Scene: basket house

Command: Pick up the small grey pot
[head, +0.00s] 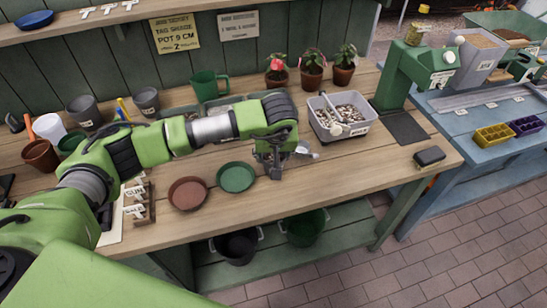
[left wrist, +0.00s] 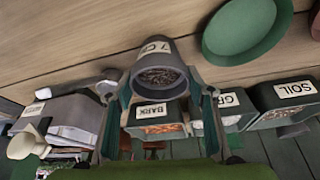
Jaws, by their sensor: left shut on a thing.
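The small grey pot (left wrist: 160,72), with a white label ending in "7 C", is between the fingers of my left gripper in the left wrist view. There is dark, crumbly stuff inside its mouth. My left gripper (head: 274,165) is shut on it, low over the middle of the wooden bench, right of the green saucer (head: 236,177). In the head view the gripper mostly hides the pot. I cannot tell whether the pot touches the bench. My right gripper is not in view.
A brown saucer (head: 188,194) lies left of the green one. A divided grey tub (head: 351,130) stands right of the gripper, with a small scoop (head: 305,149) near its front. Other grey pots (head: 146,101) stand at the back left. The front right bench has free room.

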